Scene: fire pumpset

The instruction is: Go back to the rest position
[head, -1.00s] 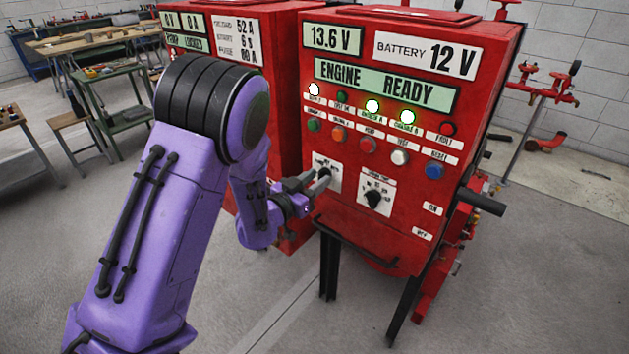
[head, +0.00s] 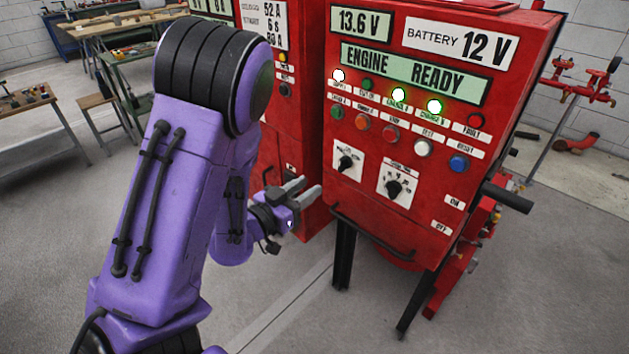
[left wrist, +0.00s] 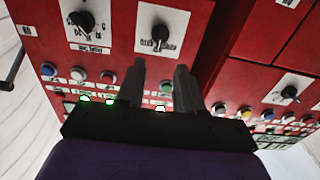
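My left gripper (head: 302,192) is open and empty, off the front of the red engine control panel (head: 440,150), to the left of and below its left selector knob (head: 345,162). A clear gap shows between its two grey fingers. In the left wrist view the panel appears upside down, and the fingers (left wrist: 160,75) stand apart with nothing between them. The left knob (left wrist: 160,37) shows just beyond the fingertips there, and the right selector knob (left wrist: 82,22) is beside it. My right gripper is in neither view.
A second red cabinet (head: 285,130) stands left of the engine panel, close behind my left arm. A black handle bar (head: 380,240) runs along the engine panel's lower edge. Workbenches (head: 130,85) stand far left. Open grey floor (head: 290,310) lies in front.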

